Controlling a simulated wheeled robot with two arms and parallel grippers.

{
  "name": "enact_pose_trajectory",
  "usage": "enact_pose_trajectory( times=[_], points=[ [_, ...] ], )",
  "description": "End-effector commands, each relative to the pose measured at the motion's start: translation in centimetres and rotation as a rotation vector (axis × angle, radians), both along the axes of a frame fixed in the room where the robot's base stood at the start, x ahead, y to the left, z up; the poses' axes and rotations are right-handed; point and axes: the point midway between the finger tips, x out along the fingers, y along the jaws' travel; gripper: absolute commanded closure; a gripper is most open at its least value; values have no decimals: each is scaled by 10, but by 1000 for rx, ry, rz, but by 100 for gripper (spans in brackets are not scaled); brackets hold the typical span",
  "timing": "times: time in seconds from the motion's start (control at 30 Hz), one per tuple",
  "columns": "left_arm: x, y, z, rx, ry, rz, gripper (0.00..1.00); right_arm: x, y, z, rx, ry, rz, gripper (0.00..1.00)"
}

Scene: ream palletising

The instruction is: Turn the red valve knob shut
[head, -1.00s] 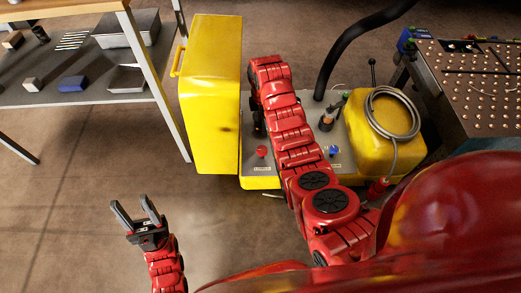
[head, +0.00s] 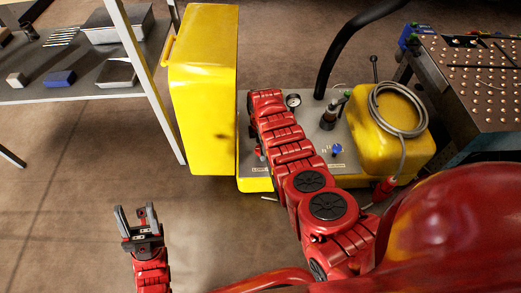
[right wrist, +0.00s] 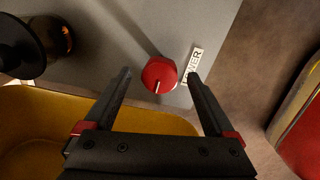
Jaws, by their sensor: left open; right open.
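The red knob (right wrist: 159,74) sits on a grey panel (right wrist: 110,35) in the right wrist view, with a pale line on its face and a partly readable white label beside it. My right gripper (right wrist: 158,76) is open, its two fingers on either side of the knob in the picture; I see no contact. My left gripper (head: 136,213) is open and empty above the floor at the lower left.
The panel belongs to a yellow machine with a tall yellow box (head: 203,95) at its left. A blue knob (head: 337,149), a gauge (head: 293,101) and a coiled grey hose (head: 398,108) are to the right. A shelf (head: 85,85) stands left; a perforated table (head: 475,75) stands right.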

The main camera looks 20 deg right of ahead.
Motion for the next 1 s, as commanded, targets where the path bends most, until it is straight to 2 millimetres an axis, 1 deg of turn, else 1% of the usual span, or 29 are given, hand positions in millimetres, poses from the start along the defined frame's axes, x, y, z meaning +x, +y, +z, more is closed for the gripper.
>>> enact_pose_trajectory(
  times=[0.27,0.3,0.47,0.5,0.67,0.7,0.77,1.0],
  points=[
    [0,-1,-1,3,0,-2,50,0,0,-1,0,0,0,11],
    [0,-1,-1,3,0,-2,50,0,0,-1,0,0,0,13],
    [0,-1,-1,3,0,-2,50,0,0,-1,0,0,0,41],
    [0,-1,-1,3,0,-2,50,0,0,-1,0,0,0,49],
    [0,-1,-1,2,0,-1,50,0,0,-1,1,0,-1,77],
    [0,-1,-1,2,0,-2,50,0,0,-1,1,0,-1,85],
    [0,-1,-1,2,0,-1,50,0,0,-1,1,0,-1,95],
    [0,0,-1,2,0,-1,50,0,0,-1,1,0,-20,96]
  ],
)
